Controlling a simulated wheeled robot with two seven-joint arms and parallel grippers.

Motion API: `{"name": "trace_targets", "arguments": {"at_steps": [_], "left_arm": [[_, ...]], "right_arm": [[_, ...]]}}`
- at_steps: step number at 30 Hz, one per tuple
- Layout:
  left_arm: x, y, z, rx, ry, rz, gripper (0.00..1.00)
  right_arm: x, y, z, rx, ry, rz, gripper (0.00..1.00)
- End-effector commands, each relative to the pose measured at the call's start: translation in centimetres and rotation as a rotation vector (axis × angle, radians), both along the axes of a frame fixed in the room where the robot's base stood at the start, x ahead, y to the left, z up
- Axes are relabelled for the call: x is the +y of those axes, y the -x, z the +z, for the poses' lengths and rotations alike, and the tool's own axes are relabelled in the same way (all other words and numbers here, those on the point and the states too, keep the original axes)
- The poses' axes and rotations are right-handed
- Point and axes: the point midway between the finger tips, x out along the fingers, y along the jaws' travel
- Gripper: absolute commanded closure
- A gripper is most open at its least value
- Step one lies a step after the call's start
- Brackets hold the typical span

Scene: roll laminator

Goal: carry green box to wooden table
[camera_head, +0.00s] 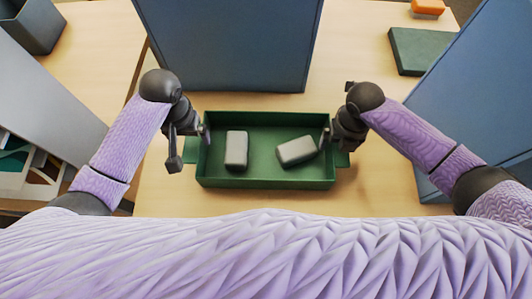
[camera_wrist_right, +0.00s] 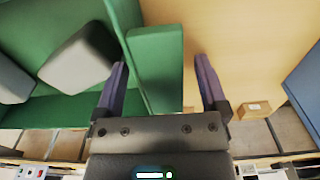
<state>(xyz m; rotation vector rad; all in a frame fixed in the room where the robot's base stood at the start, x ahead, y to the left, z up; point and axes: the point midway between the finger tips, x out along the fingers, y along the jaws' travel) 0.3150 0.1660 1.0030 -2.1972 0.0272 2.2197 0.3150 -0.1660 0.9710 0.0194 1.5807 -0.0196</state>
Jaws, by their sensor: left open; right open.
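The green box (camera_head: 265,183) is an open tray with two grey blocks (camera_head: 236,150) (camera_head: 296,151) in it. It sits on a light wood tabletop (camera_head: 375,185), with a flat tab on each short side. My left gripper (camera_head: 188,146) is open at the box's left end, one finger outside and the other near the left wall. My right gripper (camera_head: 333,138) is open at the right end. In the right wrist view its fingers (camera_wrist_right: 161,85) are spread on either side of the green right tab (camera_wrist_right: 155,65). Contact with the tab cannot be told.
A large blue panel (camera_head: 228,45) stands right behind the box, and another blue panel (camera_head: 480,90) stands at the right. A dark green block (camera_head: 420,50) and an orange item (camera_head: 428,7) lie at the back right. Another wood surface (camera_head: 95,45) and a grey bin (camera_head: 32,22) are at the left.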

Motion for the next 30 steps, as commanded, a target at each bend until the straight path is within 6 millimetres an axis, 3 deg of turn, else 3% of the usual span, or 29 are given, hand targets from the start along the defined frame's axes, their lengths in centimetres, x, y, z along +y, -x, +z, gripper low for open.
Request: {"name": "trace_targets", "arguments": {"at_steps": [6, 11, 16, 24, 30], "left_arm": [[0.0, -0.2, 6.1, -0.006, 0.0, -0.001, 0.08], [0.1, -0.2, 8.6, -0.005, -0.002, -0.001, 0.08], [0.0, -0.1, 9.0, 0.001, 0.0, 0.0, 0.08], [0.0, -0.1, 9.0, 0.0, 0.0, 0.0, 0.08], [0.0, -0.1, 9.0, 0.0, 0.001, 0.0, 0.08]], "right_arm": [[0.0, 0.0, 0.0, 0.0, 0.0, 0.0, 0.08], [0.0, 0.0, 0.0, 0.0, 0.0, 0.0, 0.08], [0.0, -0.2, 2.2, -0.004, -0.001, 0.001, 0.08], [0.0, -0.2, 9.5, -0.005, -0.001, 0.002, 0.08], [-0.1, -0.1, 11.9, 0.0, 0.0, 0.0, 0.08]]}}
